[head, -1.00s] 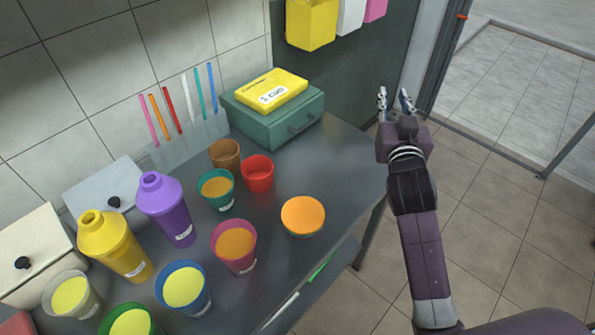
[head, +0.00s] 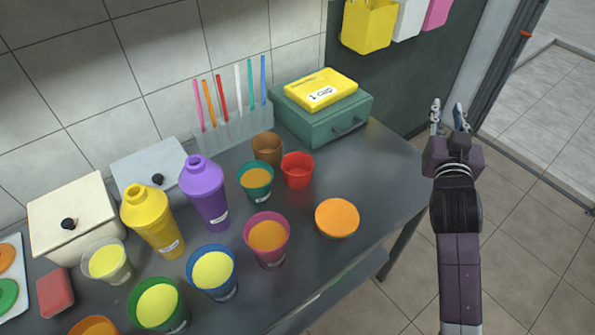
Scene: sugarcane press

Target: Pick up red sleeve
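The red sleeve (head: 297,171) looks like a red, open-topped cup shape. It stands upright on the grey table, between the brown cup (head: 267,148) and the orange-topped cup (head: 337,218). My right gripper (head: 448,108) is to the right of the table's right end, well apart from the red sleeve. Its two fingers point up in the picture, spread with an empty gap between them. My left gripper is not in view.
Several filled cups, a yellow shaker (head: 152,222) and a purple shaker (head: 204,193) crowd the table left of the sleeve. A teal box (head: 320,121) with a yellow case (head: 321,89) stands behind. The table's right end (head: 395,170) is clear.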

